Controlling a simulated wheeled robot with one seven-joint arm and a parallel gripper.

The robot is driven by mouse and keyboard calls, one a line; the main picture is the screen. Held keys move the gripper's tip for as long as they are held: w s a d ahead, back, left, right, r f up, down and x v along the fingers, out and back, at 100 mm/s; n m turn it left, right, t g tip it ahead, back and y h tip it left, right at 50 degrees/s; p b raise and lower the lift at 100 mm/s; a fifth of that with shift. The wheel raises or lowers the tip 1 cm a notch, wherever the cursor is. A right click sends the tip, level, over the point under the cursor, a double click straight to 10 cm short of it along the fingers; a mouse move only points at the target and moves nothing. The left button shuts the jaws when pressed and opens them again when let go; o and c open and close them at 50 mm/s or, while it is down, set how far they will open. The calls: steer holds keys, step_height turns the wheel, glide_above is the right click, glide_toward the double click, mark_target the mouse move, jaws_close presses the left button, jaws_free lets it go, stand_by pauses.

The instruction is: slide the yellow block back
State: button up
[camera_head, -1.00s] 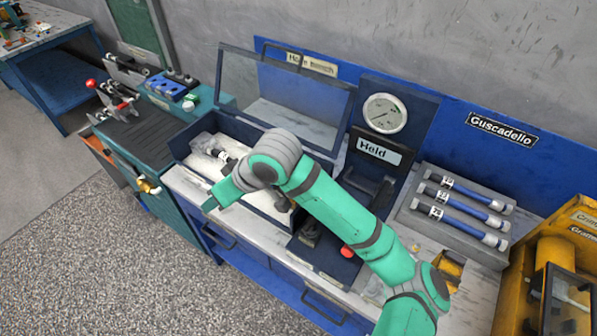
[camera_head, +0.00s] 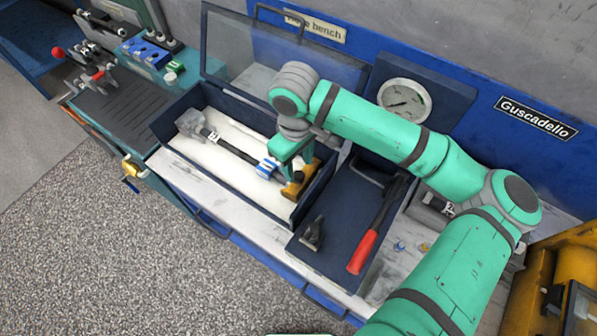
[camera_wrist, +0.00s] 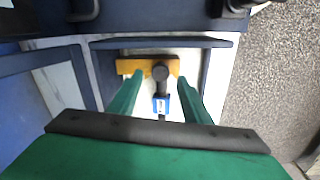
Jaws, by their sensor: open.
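The yellow block (camera_head: 297,188) stands at the right end inside the open-lidded test box (camera_head: 263,211). It also shows in the wrist view (camera_wrist: 128,67), with a dark round knob or rod end (camera_wrist: 160,73) in front of its middle. My gripper (camera_head: 283,168) is down inside the box, beside the block. In the wrist view its two green fingers (camera_wrist: 160,78) are apart, with tips close to the block's near face on both sides of the dark rod. A blue-and-white fitting (camera_head: 267,167) sits on the rod. I cannot tell whether the fingers touch the block.
The rod (camera_head: 233,149) runs along the box to a grey clamp (camera_head: 190,122) at the left end. The raised clear lid (camera_head: 240,60) stands behind. A red-handled lever (camera_head: 363,250) and a gauge (camera_head: 404,99) are on the right.

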mark_target(299, 175)
step_height(299, 175, down, 6)
steer(key=shift+r, duration=0.1)
stand_by(0.4)
jaws_close()
